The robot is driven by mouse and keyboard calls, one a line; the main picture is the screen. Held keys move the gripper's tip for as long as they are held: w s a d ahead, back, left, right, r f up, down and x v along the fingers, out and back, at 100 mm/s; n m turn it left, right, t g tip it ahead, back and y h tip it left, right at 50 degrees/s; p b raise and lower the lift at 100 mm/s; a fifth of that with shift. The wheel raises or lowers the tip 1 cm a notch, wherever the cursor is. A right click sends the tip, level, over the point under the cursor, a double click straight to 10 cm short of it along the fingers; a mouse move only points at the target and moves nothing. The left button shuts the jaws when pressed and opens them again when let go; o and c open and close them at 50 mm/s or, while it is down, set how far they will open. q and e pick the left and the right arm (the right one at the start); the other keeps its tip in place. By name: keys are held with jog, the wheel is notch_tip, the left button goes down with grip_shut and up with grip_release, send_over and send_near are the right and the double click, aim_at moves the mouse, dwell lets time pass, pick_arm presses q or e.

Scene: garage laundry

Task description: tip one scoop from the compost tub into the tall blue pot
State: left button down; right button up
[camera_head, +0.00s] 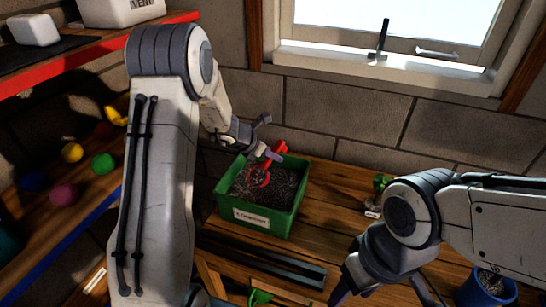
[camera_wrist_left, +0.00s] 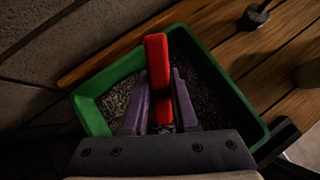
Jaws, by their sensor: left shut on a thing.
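The green compost tub (camera_head: 285,218) stands on the wooden bench against the wall, with dark crumbly compost inside. My left gripper (camera_head: 268,155) is over the tub and shut on the red scoop (camera_head: 261,178). In the left wrist view, the scoop's red handle (camera_wrist_left: 156,70) stands between the two purple fingers (camera_wrist_left: 160,108), above the compost. The scoop's lower end is hard to make out against the compost. A blue pot (camera_head: 478,293), partly cut off, holds dark soil at the lower right. My right gripper (camera_head: 345,291) is at the bottom edge, its fingertips not clearly shown.
A small green plant-like item (camera_head: 379,184) is right of the tub, beside my right arm. A dark strip (camera_head: 265,260) and a green tool (camera_head: 260,297) lie in front. Shelves with colored balls (camera_head: 103,163) are at left. A window is behind.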

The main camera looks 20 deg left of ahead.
pick_arm(q)
notch_tip(320, 180, up, 9)
jog(key=p, duration=0.7)
jog(key=shift+f, duration=0.1)
